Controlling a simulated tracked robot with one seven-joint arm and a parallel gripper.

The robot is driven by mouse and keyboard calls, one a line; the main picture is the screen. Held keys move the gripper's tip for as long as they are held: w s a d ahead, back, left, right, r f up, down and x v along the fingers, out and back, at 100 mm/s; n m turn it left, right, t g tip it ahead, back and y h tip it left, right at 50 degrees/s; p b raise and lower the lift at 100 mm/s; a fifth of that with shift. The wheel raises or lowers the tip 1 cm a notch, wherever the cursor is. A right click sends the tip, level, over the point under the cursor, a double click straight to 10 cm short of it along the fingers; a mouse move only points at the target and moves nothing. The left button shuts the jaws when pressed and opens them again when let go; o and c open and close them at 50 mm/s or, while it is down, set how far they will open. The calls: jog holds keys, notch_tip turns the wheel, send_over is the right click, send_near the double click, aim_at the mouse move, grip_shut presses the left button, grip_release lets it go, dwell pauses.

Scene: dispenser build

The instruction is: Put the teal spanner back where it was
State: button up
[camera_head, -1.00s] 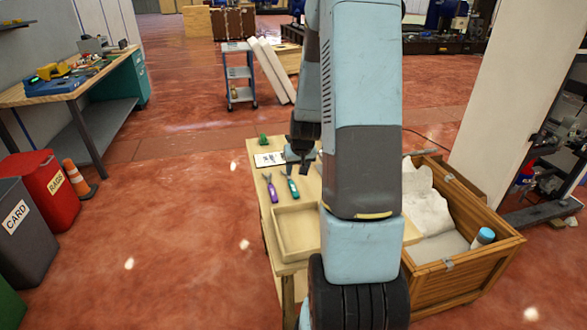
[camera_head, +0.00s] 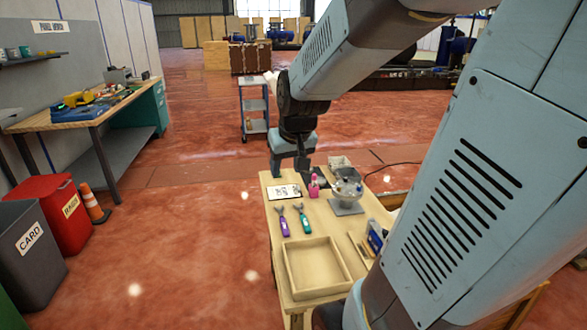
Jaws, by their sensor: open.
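The teal spanner (camera_head: 303,219) lies on the wooden workbench (camera_head: 268,243), just right of a purple spanner (camera_head: 282,221), both roughly parallel. A shallow empty wooden tray (camera_head: 289,272) sits in front of them. My gripper (camera_head: 289,172) is open and points down above the far end of the bench, beyond the spanners and apart from them. I see nothing between its fingers.
A white printed card (camera_head: 284,191) lies behind the spanners. A blue item (camera_head: 375,238) is at the right edge. My arm hides the right side.

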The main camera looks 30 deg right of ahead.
jog(key=s+a+r, duration=0.2)
jog(key=s+r, duration=0.1)
jog(key=s, duration=0.3)
jog(key=s+a+r+n, duration=0.1)
jog(key=s+a+r, duration=0.2)
jog(key=s, duration=0.4)
jog(key=shift+s+r+y, duration=0.15)
jog(key=shift+r+y, duration=0.05)
jog(key=shift+y, duration=0.1)
